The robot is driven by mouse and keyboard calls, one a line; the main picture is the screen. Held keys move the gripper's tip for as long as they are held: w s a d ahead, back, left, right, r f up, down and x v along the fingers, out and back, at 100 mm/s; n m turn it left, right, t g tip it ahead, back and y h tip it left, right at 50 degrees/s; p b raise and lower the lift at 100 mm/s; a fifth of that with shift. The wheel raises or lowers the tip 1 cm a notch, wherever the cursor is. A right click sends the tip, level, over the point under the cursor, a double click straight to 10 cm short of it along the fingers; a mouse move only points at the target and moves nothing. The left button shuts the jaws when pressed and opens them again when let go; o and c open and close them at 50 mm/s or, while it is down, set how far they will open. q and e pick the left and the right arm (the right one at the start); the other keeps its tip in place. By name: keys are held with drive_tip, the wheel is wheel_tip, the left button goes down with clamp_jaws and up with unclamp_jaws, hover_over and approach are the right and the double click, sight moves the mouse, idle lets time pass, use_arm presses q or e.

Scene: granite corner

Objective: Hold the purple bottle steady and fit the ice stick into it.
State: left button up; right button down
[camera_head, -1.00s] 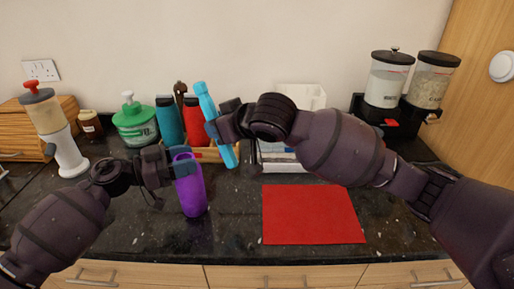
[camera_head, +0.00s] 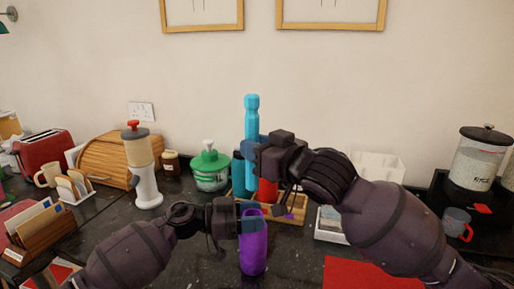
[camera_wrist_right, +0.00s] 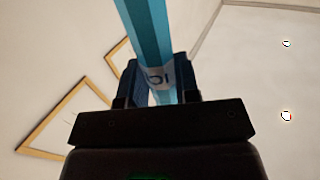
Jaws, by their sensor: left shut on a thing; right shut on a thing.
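The purple bottle (camera_head: 254,255) stands upright at the front of the counter in the head view. My left gripper (camera_head: 248,218) is shut on it near its top. The ice stick (camera_head: 252,108) is a long light-blue stick, held nearly upright above the bottle. My right gripper (camera_head: 254,150) is shut around its middle. In the right wrist view the ice stick (camera_wrist_right: 150,35) runs up between the fingers (camera_wrist_right: 158,85), with a printed label at the grip. Its lower end is hard to make out against the teal bottle behind, so I cannot tell its gap to the bottle mouth.
A wooden tray (camera_head: 294,216) with a red bottle (camera_head: 267,191) and a teal bottle (camera_head: 238,178) stands behind. A red mat (camera_head: 365,275) lies at the right front.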

sight(256, 191)
drive_tip(key=shift+f, duration=2.85)
wheel_tip(256, 191, down, 8)
drive_tip(key=shift+f, duration=0.2)
idle(3.3)
drive_tip(key=shift+r, duration=0.1)
drive_tip(key=shift+r, duration=1.25)
